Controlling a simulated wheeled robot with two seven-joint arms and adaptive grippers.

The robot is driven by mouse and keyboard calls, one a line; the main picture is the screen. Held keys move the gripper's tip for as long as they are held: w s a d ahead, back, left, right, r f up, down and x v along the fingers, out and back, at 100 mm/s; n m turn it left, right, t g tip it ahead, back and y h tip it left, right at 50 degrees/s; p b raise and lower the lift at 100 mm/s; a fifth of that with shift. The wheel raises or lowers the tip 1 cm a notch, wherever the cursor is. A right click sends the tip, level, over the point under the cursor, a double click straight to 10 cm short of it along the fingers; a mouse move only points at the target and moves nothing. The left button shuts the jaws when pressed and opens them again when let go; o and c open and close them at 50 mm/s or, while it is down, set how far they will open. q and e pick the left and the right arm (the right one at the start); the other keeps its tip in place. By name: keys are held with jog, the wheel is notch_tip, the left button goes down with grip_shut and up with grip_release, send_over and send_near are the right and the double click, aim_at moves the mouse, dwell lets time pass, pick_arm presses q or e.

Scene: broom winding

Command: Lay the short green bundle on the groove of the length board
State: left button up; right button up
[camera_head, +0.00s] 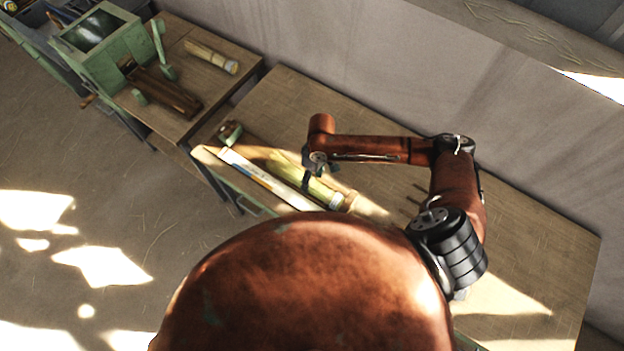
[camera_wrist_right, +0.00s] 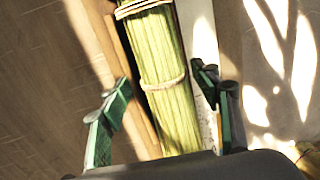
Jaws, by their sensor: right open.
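The short green bundle (camera_head: 322,190), tied with pale bands, lies along the length board (camera_head: 208,155) beside its white scale strip (camera_head: 262,177). In the right wrist view the bundle (camera_wrist_right: 164,65) runs between a wooden edge on the left and the white strip on the right. It appears to rest in the groove, though its underside is hidden. My right gripper (camera_head: 308,172) is over the bundle. In its wrist view the two green-padded fingers (camera_wrist_right: 163,82) are apart, one on each side of the bundle. My left gripper is not in view.
A second table at upper left holds a green machine (camera_head: 100,40), a dark brown wooden piece (camera_head: 165,92) and a pale bundle (camera_head: 211,55). A wall runs behind the tables. The right part of the near table (camera_head: 540,240) is clear.

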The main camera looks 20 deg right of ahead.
jog(key=v, duration=1.2)
